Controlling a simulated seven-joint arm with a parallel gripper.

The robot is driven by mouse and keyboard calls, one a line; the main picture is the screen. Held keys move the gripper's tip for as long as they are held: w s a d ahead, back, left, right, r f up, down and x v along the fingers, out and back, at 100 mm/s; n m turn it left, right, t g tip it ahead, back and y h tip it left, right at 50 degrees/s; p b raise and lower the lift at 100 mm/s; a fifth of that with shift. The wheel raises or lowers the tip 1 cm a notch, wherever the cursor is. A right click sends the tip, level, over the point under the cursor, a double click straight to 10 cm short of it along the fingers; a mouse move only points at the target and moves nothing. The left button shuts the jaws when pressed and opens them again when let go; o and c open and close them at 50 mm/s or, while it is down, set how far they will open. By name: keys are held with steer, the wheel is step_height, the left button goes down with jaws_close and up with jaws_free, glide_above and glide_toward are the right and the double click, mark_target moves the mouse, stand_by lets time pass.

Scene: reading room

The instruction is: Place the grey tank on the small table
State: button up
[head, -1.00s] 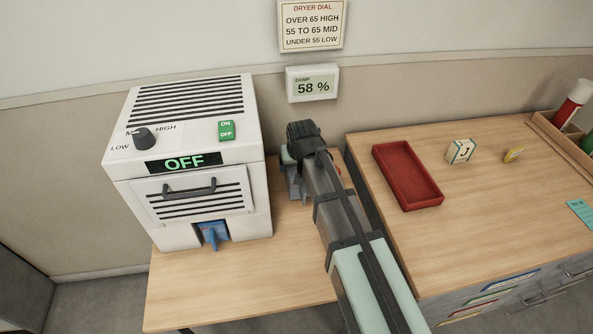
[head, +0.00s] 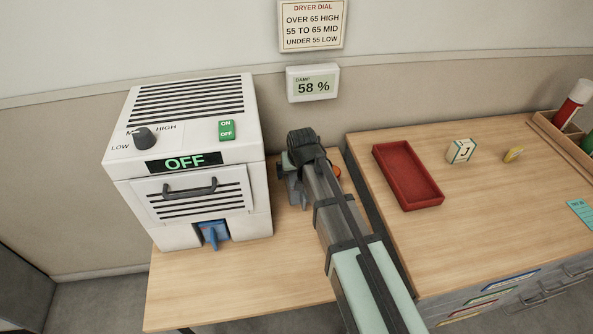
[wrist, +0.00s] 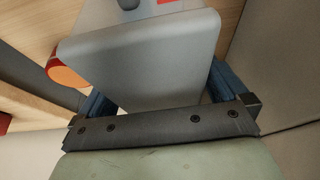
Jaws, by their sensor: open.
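The grey tank (wrist: 140,60) fills the middle of the wrist view, with an orange round part (wrist: 66,72) at its left side. My gripper (wrist: 160,92) is open, with one blue finger on each side of the tank's near end. I cannot tell whether the fingers touch it. In the head view my gripper (head: 294,180) is low over the small wooden table (head: 240,285), right of the dryer. My arm hides most of the tank there; an orange bit (head: 336,171) shows beside my wrist.
The white dryer (head: 190,195) reads OFF and has a blue part (head: 214,235) in its lower opening. A wooden cabinet top (head: 480,220) on the right holds a red tray (head: 407,177), a J block (head: 460,151) and a bottle rack (head: 560,130). The small table's front is clear.

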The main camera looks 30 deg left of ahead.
steer(key=shift+r, duration=0.15)
steer(key=v, duration=1.2)
steer(key=shift+w, duration=0.1)
